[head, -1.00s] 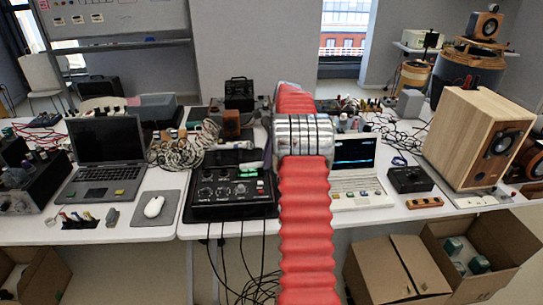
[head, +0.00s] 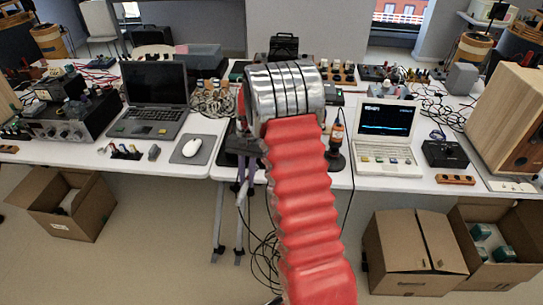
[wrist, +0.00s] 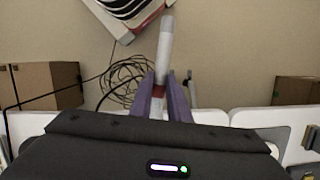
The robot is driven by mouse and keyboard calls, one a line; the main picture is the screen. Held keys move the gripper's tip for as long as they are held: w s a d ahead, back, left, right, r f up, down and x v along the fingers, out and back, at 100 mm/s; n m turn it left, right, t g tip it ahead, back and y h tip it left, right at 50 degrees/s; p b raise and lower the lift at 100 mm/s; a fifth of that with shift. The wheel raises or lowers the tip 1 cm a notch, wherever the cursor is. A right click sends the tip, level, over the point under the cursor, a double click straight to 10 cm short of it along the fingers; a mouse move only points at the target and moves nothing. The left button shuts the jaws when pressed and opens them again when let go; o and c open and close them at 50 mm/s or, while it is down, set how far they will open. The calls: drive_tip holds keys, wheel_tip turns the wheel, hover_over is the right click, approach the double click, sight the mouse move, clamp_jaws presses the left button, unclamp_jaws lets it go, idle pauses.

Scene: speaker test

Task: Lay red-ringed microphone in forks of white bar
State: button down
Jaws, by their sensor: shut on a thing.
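My gripper (wrist: 164,102) has purple fingers and is shut on the red-ringed microphone (wrist: 166,45), a pale grey tube. Its red ring shows between the fingers in the wrist view. The tube points away from the gripper, above the floor. In the head view my gripper (head: 245,170) shows partly beside my red arm, pointing down in front of the table's front edge. A pale piece of the microphone (head: 241,194) seems to show below it. I cannot make out the white forked bar; my arm hides part of the table.
The white table (head: 195,168) carries a dark laptop (head: 155,95), a mouse (head: 191,148), a white laptop (head: 386,130) and a black box (head: 444,153). A dark upright thing with an orange part (head: 337,135) stands right of my arm. Cardboard boxes (head: 412,250) and cables lie on the floor.

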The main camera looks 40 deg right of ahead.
drive_tip(key=s+a+f+n, duration=0.1)
drive_tip(key=a+f+n, duration=0.1)
drive_tip(key=a, duration=0.3)
drive_tip(key=a+f+n+h, duration=0.1)
drive_tip(key=a+f+n, duration=0.1)
drive_tip(key=a+n, duration=0.2)
drive_tip(key=s+a+f+n+g+h, duration=0.1)
drive_tip(key=a+f+n, duration=0.1)
drive_tip(key=a, duration=0.6)
drive_tip(key=shift+s+f+n, duration=0.35)
drive_tip(key=shift+f+n, duration=0.05)
drive_tip(key=shift+n, duration=0.5)
drive_tip(key=shift+a, duration=0.1)
